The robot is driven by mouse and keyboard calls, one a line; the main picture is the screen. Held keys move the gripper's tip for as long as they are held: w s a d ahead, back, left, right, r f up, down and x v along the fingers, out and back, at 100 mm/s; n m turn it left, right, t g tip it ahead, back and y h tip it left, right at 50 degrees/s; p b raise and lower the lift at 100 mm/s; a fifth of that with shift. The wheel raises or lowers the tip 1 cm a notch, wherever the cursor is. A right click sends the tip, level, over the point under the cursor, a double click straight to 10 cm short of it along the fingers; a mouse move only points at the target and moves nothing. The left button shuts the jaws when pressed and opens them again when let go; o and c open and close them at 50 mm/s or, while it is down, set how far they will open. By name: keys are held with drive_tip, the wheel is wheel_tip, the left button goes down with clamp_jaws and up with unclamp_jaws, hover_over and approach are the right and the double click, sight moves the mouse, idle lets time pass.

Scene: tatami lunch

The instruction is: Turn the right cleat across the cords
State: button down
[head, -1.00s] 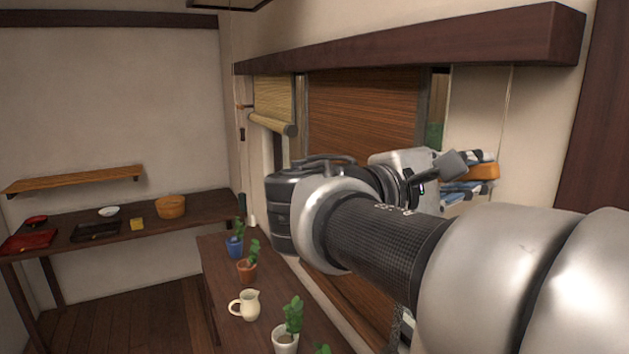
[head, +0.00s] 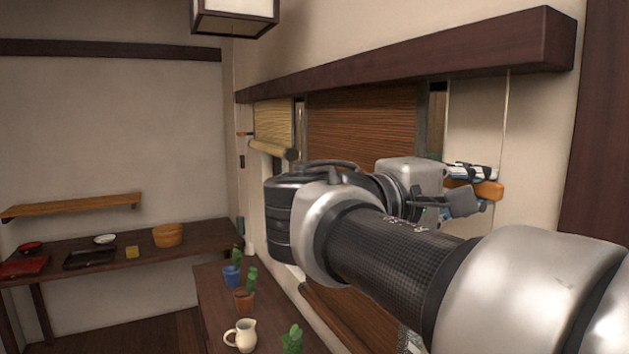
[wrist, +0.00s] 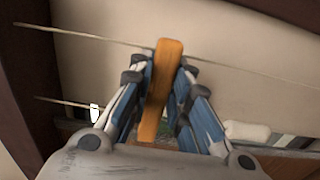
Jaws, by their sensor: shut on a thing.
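The right cleat is an orange wooden bar (head: 489,190) on the wall to the right of the window. In the wrist view the cleat (wrist: 161,88) lies lengthwise between my fingers. My gripper (wrist: 160,72) is shut on it, with one blue-and-white finger on each side. In the head view my gripper (head: 470,178) partly covers the cleat. A thin cord (head: 507,112) hangs down the wall to the cleat. In the wrist view the cord (wrist: 95,37) runs across the cleat's length near its top end. A second cord piece (wrist: 62,102) shows at left. Their contact with the cleat is unclear.
A brown slatted blind (head: 365,125) hangs in the window beside my arm. A dark beam (head: 420,55) runs above. Potted plants and a cream jug (head: 241,335) stand on the low table. A lantern (head: 236,14) hangs above.

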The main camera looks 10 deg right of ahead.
drive_tip(key=c, duration=1.5)
unclamp_jaws()
drive_tip(key=v, duration=1.2)
